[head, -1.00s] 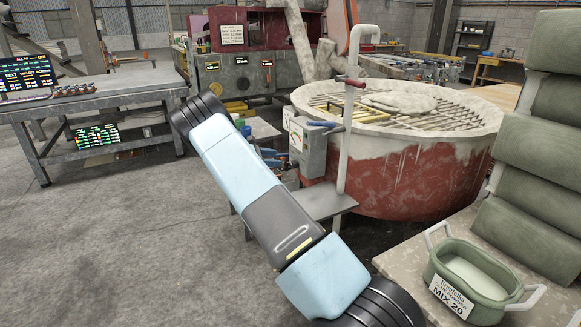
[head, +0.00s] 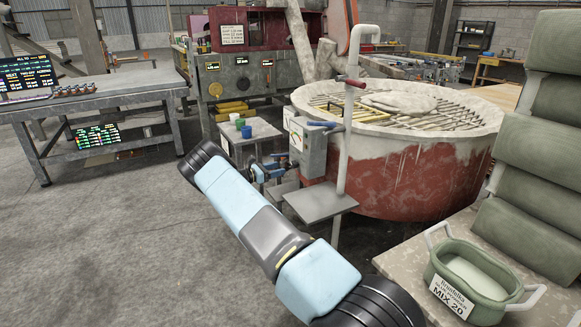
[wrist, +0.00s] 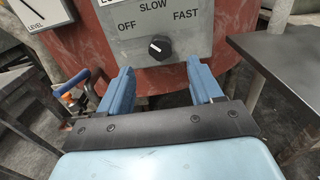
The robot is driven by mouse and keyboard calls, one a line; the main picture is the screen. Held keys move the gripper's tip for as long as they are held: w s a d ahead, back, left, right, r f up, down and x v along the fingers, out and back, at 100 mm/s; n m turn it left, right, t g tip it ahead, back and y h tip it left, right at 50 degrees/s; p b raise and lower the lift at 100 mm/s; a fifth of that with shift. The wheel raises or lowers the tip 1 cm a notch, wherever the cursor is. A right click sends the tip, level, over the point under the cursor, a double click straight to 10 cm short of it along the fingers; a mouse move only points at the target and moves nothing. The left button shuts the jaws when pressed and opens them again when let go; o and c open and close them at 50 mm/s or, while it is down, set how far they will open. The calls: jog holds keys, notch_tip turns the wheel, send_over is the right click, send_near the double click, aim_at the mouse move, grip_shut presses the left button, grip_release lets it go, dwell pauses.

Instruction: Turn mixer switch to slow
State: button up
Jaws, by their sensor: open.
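The mixer switch (wrist: 159,47) is a black round knob on a grey panel (wrist: 212,45), seen in the wrist view. OFF is printed at its upper left, SLOW above it and FAST at its upper right. A small pale mark shows on the knob's left side, towards OFF. My gripper (wrist: 160,68) is open and empty, its two blue fingers apart below the knob in the picture, not visibly touching it. In the head view, the grey control box (head: 312,152) stands at the red mixer (head: 425,180), with my gripper (head: 268,170) at its left. The knob cannot be made out there.
A grey pipe (head: 345,120) rises beside the box, and a lever with a blue handle (head: 318,124) sits on top. A small grey shelf (head: 320,204) juts out below. A small table with cups (head: 262,131) stands behind my gripper. Open floor lies at the left.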

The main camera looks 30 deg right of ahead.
aim_at(292, 165)
jog(key=d, duration=0.7)
jog(key=shift+w+d, duration=0.1)
jog(key=shift+d, duration=0.25)
jog(key=c, duration=1.1)
jog(key=shift+o, duration=0.2)
